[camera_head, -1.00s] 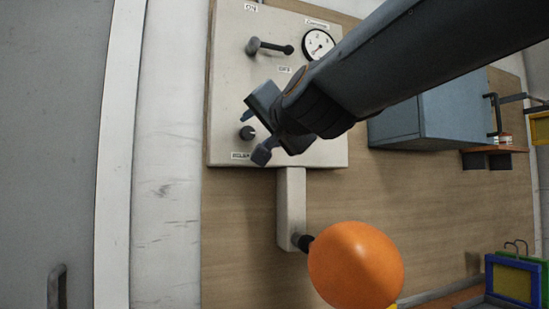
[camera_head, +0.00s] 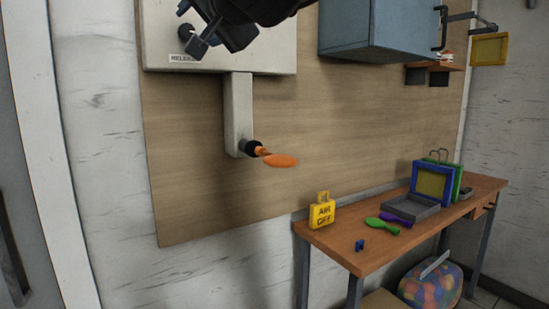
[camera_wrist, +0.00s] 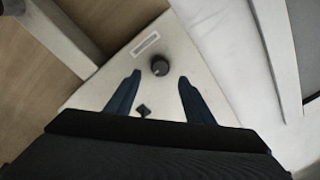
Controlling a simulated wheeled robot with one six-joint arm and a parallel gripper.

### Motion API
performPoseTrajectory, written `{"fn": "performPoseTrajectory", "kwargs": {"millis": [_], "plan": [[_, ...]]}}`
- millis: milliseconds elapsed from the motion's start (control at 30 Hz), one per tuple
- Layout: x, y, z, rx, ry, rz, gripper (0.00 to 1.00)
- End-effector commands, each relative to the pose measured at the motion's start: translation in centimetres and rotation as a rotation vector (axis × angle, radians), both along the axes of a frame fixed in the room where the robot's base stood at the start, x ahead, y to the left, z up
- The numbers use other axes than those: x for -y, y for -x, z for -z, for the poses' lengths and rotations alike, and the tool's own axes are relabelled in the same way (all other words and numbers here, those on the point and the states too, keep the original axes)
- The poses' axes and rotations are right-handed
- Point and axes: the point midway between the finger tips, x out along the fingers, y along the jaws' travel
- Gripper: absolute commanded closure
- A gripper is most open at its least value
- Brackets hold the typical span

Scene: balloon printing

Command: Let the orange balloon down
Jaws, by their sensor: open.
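The orange balloon (camera_head: 281,160) is small, flat and limp. It sticks out from the black nozzle (camera_head: 250,148) at the foot of the pale arm of the wall panel (camera_head: 160,55). My gripper (camera_head: 191,28) is open at the top of the head view, in front of the panel and well above the balloon. A dark round knob (camera_wrist: 160,66) by the RELEASE label (camera_head: 184,58) lies just beyond my two open blue fingers in the wrist view. Nothing shows held between them.
A wooden table (camera_head: 350,262) at right holds a yellow AIR OFF tag (camera_head: 322,214), a green balloon (camera_head: 381,226), a purple balloon (camera_head: 396,219), a grey tray (camera_head: 411,211) and a blue-framed screen (camera_head: 431,184). A blue cabinet (camera_head: 362,30) hangs above. A bag of colourful balloons (camera_head: 430,285) lies below.

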Motion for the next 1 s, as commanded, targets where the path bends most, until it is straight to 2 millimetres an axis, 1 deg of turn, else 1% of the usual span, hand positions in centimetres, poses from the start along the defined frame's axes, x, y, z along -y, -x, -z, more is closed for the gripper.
{"fn": "performPoseTrajectory", "kwargs": {"millis": [300,367,433,567,600,667,733,800,900,1000], "plan": [[-0.1,0.0,-0.1,0.002,0.005,-0.003,0.52],[-0.5,0.2,-0.3,0.006,0.028,-0.015,0.52],[-1.4,0.5,-0.9,0.019,0.087,-0.043,0.52],[-3.8,1.4,-2.1,0.056,0.307,-0.12,0.52],[-4.3,1.5,-2.4,0.069,0.393,-0.138,0.52],[-4.7,1.6,-2.6,0.082,0.523,-0.154,0.52],[-4.5,1.4,-3.1,0.097,0.665,-0.154,0.52],[-3.8,1.0,-3.5,0.103,0.792,-0.14,0.52],[-2.6,0.4,-4.1,0.108,0.928,-0.108,0.52],[-1.6,0.0,-4.6,0.107,1.008,-0.083,0.52]]}}
